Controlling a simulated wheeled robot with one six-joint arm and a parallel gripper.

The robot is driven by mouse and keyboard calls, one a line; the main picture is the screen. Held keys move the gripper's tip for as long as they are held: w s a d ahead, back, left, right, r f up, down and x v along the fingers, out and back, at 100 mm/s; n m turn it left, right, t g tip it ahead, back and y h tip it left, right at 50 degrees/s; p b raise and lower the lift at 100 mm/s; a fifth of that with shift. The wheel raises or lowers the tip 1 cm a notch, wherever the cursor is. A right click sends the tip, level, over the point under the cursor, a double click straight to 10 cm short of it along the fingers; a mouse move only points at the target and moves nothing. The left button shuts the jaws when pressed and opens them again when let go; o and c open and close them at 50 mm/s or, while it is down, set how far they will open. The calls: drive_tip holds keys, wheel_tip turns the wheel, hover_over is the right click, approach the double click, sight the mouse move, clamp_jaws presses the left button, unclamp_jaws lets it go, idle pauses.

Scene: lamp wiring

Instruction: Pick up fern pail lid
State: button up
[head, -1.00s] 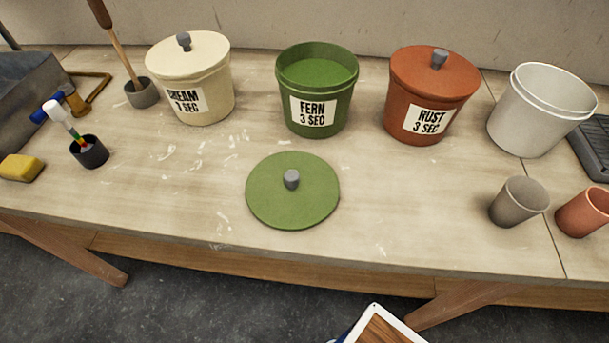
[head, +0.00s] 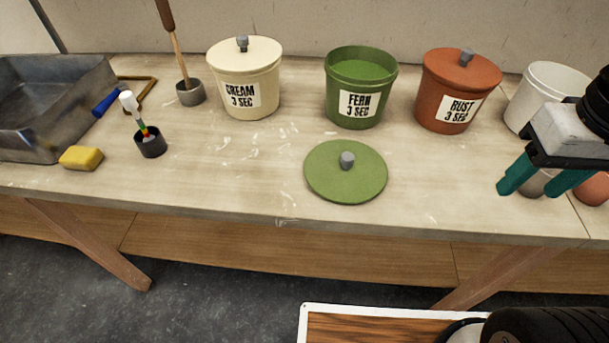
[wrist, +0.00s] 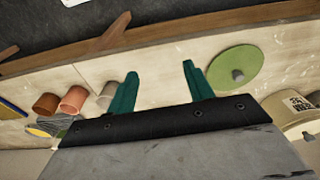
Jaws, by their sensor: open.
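The fern pail lid (head: 325,178) is a flat green disc with a grey knob (head: 347,160), lying on the bench in front of the fern pail (head: 362,88). The pail is green, uncovered and labelled FERN 3 SEC, with green glaze inside. My gripper (head: 528,190) is at the right of the head view, with teal fingers apart and nothing between them. It is well to the right of the lid, in front of a grey cup. In the wrist view the lid (wrist: 222,72) lies just right of my gripper (wrist: 157,72), apart from the fingers.
The lidded cream pail (head: 245,85) stands left and the lidded rust pail (head: 440,95) right of the fern pail. A white bucket (head: 540,90) is partly behind my arm. A yellow sponge (head: 82,158), black cup (head: 150,145) and grey tray (head: 40,110) are at left. Bench around the lid is clear.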

drive_tip(key=w+a+f+n, duration=0.2)
drive_tip(key=w+a+n, duration=0.2)
drive_tip(key=w+a, duration=0.55)
drive_tip(key=n+g, duration=0.1)
drive_tip(key=n, duration=0.3)
hover_over(347, 156)
drive_tip(key=f, duration=0.7)
drive_tip(key=shift+s+d+f, duration=0.15)
drive_tip(key=shift+d+f, duration=0.05)
drive_tip(key=shift+f, duration=0.1)
drive_tip(key=shift+a+f, duration=0.15)
drive_tip(key=shift+f, duration=0.2)
wheel_tip(347, 156, down, 7)
drive_tip(key=shift+f, duration=0.15)
drive_tip(key=c, duration=1.1)
